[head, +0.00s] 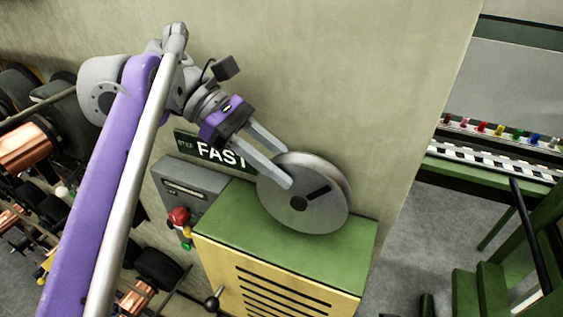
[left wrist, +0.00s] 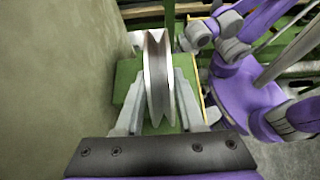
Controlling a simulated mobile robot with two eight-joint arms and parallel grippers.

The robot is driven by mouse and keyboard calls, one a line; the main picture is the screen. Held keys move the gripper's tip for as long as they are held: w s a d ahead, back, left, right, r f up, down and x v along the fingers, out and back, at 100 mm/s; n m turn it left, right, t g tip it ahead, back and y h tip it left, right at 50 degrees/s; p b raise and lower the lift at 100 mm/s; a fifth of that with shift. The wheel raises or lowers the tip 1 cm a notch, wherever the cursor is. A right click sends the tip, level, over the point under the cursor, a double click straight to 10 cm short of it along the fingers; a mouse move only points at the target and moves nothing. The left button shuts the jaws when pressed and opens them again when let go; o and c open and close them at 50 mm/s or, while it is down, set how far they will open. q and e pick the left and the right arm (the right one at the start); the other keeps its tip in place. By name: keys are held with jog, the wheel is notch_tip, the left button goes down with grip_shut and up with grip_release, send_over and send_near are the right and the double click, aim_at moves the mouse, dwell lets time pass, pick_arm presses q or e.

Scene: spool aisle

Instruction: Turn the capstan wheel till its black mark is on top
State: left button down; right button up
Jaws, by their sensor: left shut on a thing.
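The capstan wheel (head: 325,214) is a grey metal disc with a grooved rim, standing upright on the green top of a cabinet. Its black mark (head: 318,190) is a short bar lying up and to the right of the dark hub hole, tilted off the vertical in the picture. My left gripper (head: 285,168) comes from the upper left and is shut on the wheel's upper left rim. In the left wrist view the wheel (left wrist: 158,82) shows edge-on between the two fingers. My right gripper is not seen.
The green-topped cabinet (head: 222,225) has a slatted yellow front and a lever (head: 212,302). A grey box (head: 186,184), a red knob (head: 179,215) and a FAST sign (head: 222,153) are left of the wheel. A plain wall rises behind. Copper spools (head: 26,145) stand far left.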

pick_arm(q)
jog(key=c, duration=0.5)
grip_release()
jog(key=shift+a, duration=0.1)
jog(key=p+v, duration=0.1)
jog(key=v, duration=0.9)
jog(key=shift+w+a+r+p, duration=0.15)
jog(key=shift+a+r+p, duration=0.1)
jog(key=shift+a+p, duration=0.05)
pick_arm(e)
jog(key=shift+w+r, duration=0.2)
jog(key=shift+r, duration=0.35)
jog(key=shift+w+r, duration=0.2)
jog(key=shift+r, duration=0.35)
pick_arm(q)
jog(key=shift+f, duration=0.1)
